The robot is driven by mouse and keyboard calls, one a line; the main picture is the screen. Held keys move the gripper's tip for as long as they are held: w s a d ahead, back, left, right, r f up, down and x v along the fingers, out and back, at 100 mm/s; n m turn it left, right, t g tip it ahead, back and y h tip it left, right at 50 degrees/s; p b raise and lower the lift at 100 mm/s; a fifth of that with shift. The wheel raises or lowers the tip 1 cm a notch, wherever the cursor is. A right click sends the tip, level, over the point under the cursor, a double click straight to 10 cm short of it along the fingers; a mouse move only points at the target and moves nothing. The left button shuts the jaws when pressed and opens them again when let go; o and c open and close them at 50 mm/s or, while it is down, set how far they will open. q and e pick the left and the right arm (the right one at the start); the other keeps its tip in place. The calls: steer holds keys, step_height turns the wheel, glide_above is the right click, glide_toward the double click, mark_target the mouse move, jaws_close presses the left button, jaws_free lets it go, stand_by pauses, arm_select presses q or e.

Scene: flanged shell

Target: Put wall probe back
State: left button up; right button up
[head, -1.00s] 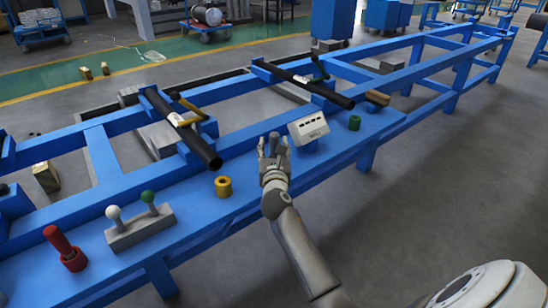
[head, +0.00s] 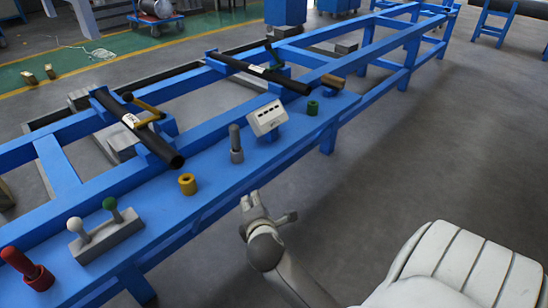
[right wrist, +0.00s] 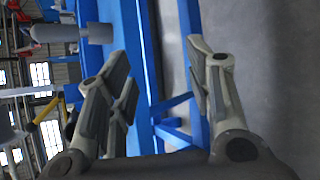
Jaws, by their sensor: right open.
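A grey probe (head: 236,142) with a rounded top, which I take for the wall probe, stands upright in a short grey holder on the blue bench top. It also shows sideways at the upper left of the right wrist view (right wrist: 62,33). My right gripper (head: 254,202) is open and empty, in front of the bench edge and apart from the probe. The open fingers (right wrist: 163,60) show in the right wrist view with nothing between them. My left gripper is not in view.
Along the bench stand a red handle in a red base (head: 28,270), a grey block with white and green ball knobs (head: 105,236), a yellow ring (head: 187,184), a white display box (head: 267,118) and a green ring (head: 313,107). Black tubes (head: 135,125) lie behind. The floor at right is clear.

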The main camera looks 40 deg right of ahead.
steer(key=s+a+f+m+g+y, duration=0.3)
steer(key=s+a+m, duration=0.3)
steer(key=s, duration=0.5)
steer(key=s+a+f+m+g+y, duration=0.3)
steer(key=s+a+m, duration=0.4)
steer(key=s, duration=0.4)
steer(key=shift+a+f+m+g+y, duration=0.2)
steer(key=shift+m+g+y, duration=0.2)
steer(key=shift+m+y, duration=0.15)
